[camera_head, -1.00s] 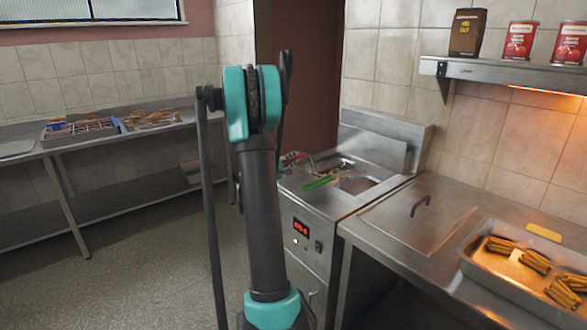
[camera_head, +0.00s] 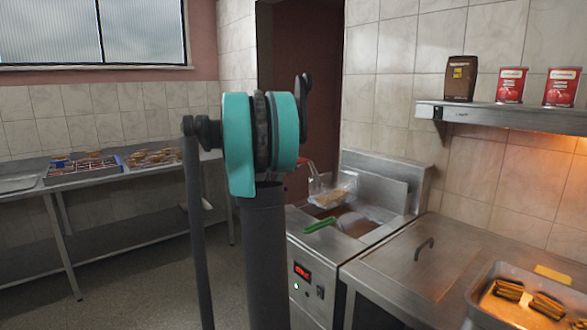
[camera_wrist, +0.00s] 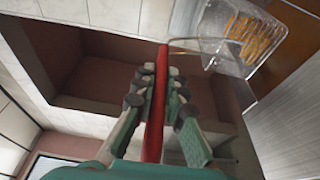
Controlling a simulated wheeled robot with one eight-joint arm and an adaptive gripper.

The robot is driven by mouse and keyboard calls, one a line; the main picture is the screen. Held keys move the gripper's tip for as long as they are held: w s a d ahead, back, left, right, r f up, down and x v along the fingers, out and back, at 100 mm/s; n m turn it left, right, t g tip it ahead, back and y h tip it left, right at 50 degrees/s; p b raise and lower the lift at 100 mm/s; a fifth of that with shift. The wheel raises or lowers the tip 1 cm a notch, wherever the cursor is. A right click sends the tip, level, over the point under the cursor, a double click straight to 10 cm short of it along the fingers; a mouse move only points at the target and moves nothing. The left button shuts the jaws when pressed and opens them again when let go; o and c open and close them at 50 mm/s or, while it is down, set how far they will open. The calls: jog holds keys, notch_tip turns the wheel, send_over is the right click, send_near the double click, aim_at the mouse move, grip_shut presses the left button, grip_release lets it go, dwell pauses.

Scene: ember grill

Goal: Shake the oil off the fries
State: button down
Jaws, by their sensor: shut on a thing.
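My gripper (camera_wrist: 155,98) is shut on the red handle (camera_wrist: 153,135) of a wire fry basket (camera_wrist: 212,48). Yellow fries (camera_wrist: 250,35) lie in the basket. In the head view the basket (camera_head: 318,183) with its fries (camera_head: 331,198) hangs above the fryer (camera_head: 375,232), apart from its well. My arm hides the gripper in the head view. A green handle (camera_head: 320,225) shows at the fryer's front edge; its basket sits low in the well.
Right of the fryer is a steel counter (camera_head: 400,268) with a lidded section and a tray (camera_head: 480,290) of browned food. A shelf (camera_head: 500,115) with cans (camera_head: 511,85) is above it. A side table (camera_head: 100,180) with food trays stands at the left.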

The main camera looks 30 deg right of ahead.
jog(key=shift+r, duration=2.6)
